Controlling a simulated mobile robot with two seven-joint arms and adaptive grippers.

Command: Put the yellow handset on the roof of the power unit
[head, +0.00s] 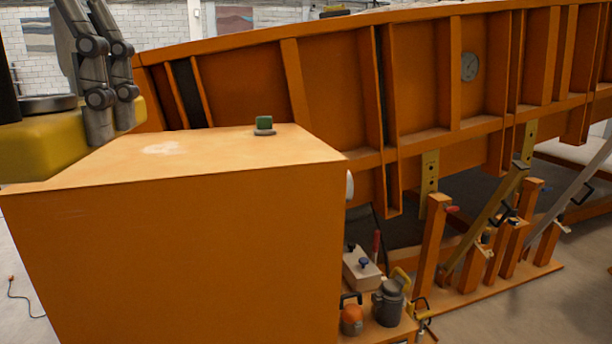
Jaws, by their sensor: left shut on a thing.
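The yellow handset (42,148) is at the left edge of the head view, partly cut off by the frame. My left gripper (112,118) comes in from the top left, its grey fingers shut on the handset's right end. The orange power unit (180,260) is a large box in the left foreground. Its flat roof (215,157) shows a pale worn patch and a small green-topped fitting (264,125) near the back. The handset overlaps the roof's left back part in the picture; I cannot tell whether it touches. My right gripper is not in view.
Right of the unit stand a grey canister (389,302), a white box (361,272) and orange posts (432,245). Most of the roof is clear.

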